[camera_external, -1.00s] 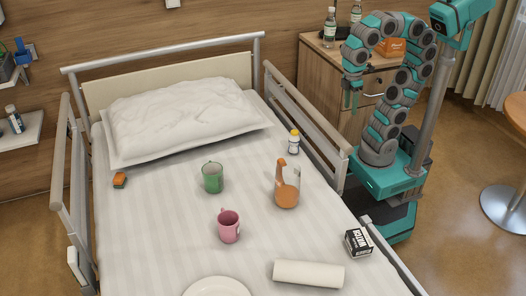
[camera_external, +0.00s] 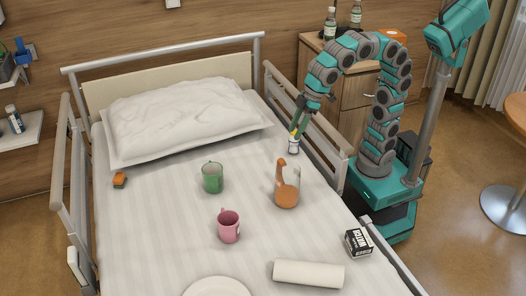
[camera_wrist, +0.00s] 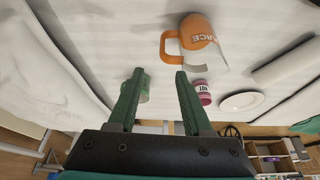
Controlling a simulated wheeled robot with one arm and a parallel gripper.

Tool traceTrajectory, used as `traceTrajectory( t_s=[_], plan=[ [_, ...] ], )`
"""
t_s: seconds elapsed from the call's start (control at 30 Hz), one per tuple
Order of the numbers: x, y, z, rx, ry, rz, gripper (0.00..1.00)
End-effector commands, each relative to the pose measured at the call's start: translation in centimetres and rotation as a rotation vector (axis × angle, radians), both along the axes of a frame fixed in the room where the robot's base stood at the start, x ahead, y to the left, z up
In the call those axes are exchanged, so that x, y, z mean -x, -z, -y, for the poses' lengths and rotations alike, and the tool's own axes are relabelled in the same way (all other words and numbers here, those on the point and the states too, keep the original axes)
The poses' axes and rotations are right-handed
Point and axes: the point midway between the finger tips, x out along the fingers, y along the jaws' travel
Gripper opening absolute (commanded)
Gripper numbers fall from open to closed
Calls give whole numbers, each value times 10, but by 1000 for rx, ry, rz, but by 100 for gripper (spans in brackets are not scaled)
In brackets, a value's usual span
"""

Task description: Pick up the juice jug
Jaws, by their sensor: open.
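The juice jug (camera_external: 287,194) stands upright on the bed, right of the middle, clear with orange contents and an orange handle. In the wrist view the jug (camera_wrist: 200,38) shows its orange side with lettering, beyond the fingertips. My gripper (camera_external: 299,128) is over the right side of the bed, above and behind the jug and apart from it. In the wrist view my gripper (camera_wrist: 160,74) has its two green fingers spread with nothing between them.
A green mug (camera_external: 212,178) and pink mug (camera_external: 229,227) are left of the jug. A rolled towel (camera_external: 308,274), boxed item (camera_external: 359,243) and plate (camera_external: 217,287) lie nearer. The bed rail (camera_external: 308,125) runs beside my arm.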

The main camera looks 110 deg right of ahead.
Motion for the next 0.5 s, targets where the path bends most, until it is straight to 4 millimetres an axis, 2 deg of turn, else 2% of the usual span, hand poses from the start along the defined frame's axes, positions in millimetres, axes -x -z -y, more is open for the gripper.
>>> traceTrajectory(
  t_s=[0.03,0.5],
  plan=[
    [-7,3,-3,-1,-1,9,50],
    [-4,48,-2,0,0,5,50]
  ],
)
